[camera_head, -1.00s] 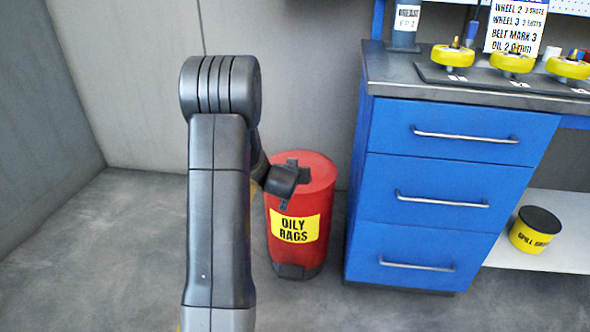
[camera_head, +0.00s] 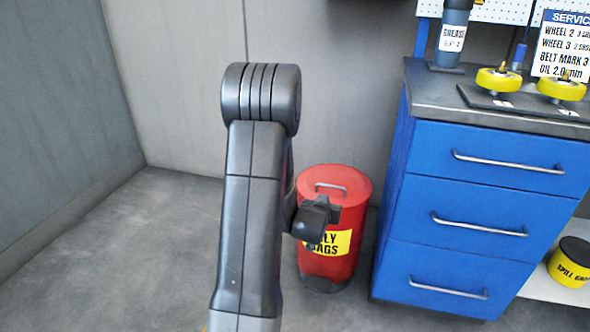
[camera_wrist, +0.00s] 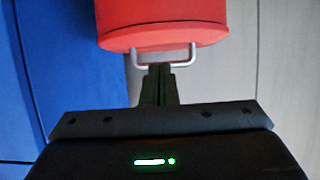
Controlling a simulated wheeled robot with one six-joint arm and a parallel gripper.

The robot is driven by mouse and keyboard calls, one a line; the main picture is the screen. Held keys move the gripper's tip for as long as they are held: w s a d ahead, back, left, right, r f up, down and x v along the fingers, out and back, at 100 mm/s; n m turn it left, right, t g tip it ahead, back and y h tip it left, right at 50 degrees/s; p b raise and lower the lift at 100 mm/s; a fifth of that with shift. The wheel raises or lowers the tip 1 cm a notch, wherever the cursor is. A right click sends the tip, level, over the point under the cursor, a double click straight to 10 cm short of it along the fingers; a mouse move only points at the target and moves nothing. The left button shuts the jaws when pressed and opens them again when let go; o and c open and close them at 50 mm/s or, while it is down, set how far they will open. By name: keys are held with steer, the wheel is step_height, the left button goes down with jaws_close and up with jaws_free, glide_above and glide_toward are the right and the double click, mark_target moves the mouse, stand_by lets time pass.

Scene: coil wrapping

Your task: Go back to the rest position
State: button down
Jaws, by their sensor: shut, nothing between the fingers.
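My arm stands folded in the middle of the head view. My gripper (camera_head: 333,213) hangs to the right of the arm, in front of the red bin in that view and hiding part of its label. In the wrist view my gripper (camera_wrist: 158,72) has its two dark fingers together with nothing between them. Their tips appear just below the bin's metal handle in the picture; I cannot tell any contact.
A red oily-rags bin (camera_head: 343,263) stands on the floor beside a blue drawer cabinet (camera_head: 480,190). Yellow wheels (camera_head: 498,80) and a grease bottle (camera_head: 453,35) are on the counter. A yellow spill can (camera_head: 570,268) sits on a low shelf. Floor at left is clear.

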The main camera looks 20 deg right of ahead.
stand_by(0.3)
steer(key=w+d+r, duration=0.2)
steer(key=w, duration=0.1)
steer(key=w+d+r, duration=0.2)
steer(key=shift+w, duration=0.25)
steer(key=shift+b+x, duration=0.6)
steer(key=shift+x, duration=0.55)
steer(key=shift+s+f, duration=0.1)
steer(key=shift+f, duration=0.5)
steer(key=shift+a+r, duration=0.1)
